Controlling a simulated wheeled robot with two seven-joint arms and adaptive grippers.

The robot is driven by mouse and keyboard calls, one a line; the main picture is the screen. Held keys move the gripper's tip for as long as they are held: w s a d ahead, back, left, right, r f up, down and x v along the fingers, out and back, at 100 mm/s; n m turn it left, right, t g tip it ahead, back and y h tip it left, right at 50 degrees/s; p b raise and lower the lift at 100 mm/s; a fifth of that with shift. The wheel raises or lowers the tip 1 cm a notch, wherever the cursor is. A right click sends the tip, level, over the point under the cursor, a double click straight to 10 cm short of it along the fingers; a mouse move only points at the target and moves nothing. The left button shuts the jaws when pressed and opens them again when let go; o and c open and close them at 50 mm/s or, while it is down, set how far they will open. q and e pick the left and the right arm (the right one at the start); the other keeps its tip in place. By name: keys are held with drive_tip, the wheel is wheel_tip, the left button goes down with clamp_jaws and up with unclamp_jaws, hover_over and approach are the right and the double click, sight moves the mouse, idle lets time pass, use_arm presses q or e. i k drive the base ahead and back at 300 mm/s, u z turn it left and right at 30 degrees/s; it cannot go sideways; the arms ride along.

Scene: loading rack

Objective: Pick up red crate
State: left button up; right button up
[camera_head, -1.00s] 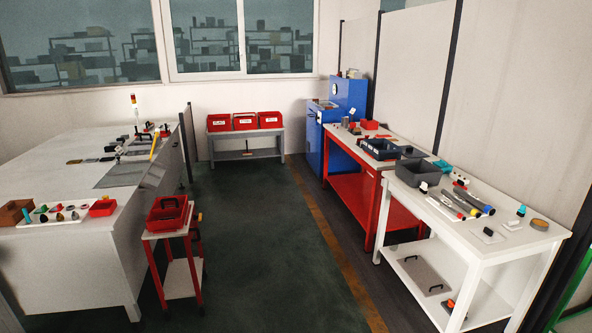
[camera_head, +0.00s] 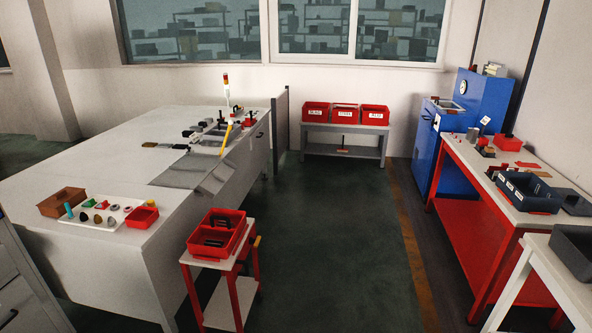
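A red crate (camera_head: 240,239) with dark items inside sits on a small red-legged stand (camera_head: 207,262) in the lower middle of the head view. Three more red crates stand side by side on a grey bench at the back: the left one (camera_head: 315,115), the middle one (camera_head: 345,116) and the right one (camera_head: 375,117). A small red bin (camera_head: 142,218) sits on the near corner of the big light table. Neither of my grippers is in view.
The big light table (camera_head: 110,150) fills the left, with small parts near its front edge. A red workbench (camera_head: 490,230) and a white table (camera_head: 558,275) stand at the right. The dark floor (camera_head: 335,250) between is clear.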

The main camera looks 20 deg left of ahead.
sight(207, 228)
drive_tip(key=u, duration=0.4)
drive_tip(key=i, duration=1.95)
drive_tip(key=u, duration=0.4)
